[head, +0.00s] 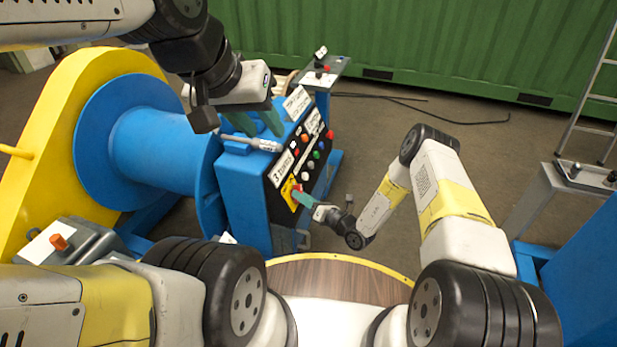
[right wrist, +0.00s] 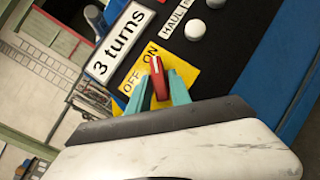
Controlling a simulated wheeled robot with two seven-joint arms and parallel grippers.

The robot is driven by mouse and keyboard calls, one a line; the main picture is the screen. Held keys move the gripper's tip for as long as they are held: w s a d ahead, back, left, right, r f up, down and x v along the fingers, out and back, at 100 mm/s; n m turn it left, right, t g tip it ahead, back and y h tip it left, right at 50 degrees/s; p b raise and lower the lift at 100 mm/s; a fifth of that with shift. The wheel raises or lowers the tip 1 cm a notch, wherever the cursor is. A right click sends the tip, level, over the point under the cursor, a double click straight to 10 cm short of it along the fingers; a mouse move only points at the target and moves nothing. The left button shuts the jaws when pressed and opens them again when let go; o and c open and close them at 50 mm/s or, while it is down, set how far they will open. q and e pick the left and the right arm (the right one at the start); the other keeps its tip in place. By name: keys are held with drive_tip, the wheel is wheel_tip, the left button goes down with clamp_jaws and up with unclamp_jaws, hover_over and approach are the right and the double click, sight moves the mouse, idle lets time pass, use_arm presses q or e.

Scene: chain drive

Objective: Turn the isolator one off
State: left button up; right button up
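The isolator is a red handle (right wrist: 158,80) on a yellow plate (right wrist: 190,73) marked OFF and ON. The handle's upper end points toward ON. The plate (head: 287,190) also shows at the near lower corner of the black control panel in the head view. My right gripper (right wrist: 159,82) has its teal fingers on either side of the handle. Whether they press on it I cannot tell. In the head view this gripper (head: 301,197) reaches the panel from the right. My left gripper (head: 258,124) has its fingers apart, above the blue cabinet (head: 240,190), empty as far as I see.
A lever with a white tag (head: 262,144) lies near my left gripper on the cabinet top. A "3 turns" label (right wrist: 120,40) and white buttons (right wrist: 195,29) are beside the isolator. A blue drum (head: 150,150) stands left.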

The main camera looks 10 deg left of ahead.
clamp_jaws()
drive_tip(key=shift+w+n, duration=0.1)
drive_tip(key=shift+n, duration=0.3)
drive_tip(key=shift+w+d+n+g+y, duration=0.1)
drive_tip(key=shift+w+n+g+y, duration=0.3)
drive_tip(key=shift+n+g, duration=2.8)
drive_tip(key=shift+w+d+n+g+y, duration=0.1)
drive_tip(key=shift+n+g+y, duration=1)
drive_tip(key=shift+n, duration=3.7)
drive_tip(key=shift+w+n+g, duration=0.25)
drive_tip(key=shift+n+g, duration=2.55)
drive_tip(key=shift+n, duration=1.2)
drive_tip(key=shift+n+g, duration=0.3)
drive_tip(key=shift+n, duration=0.1)
drive_tip(key=shift+o, duration=2.1)
unclamp_jaws()
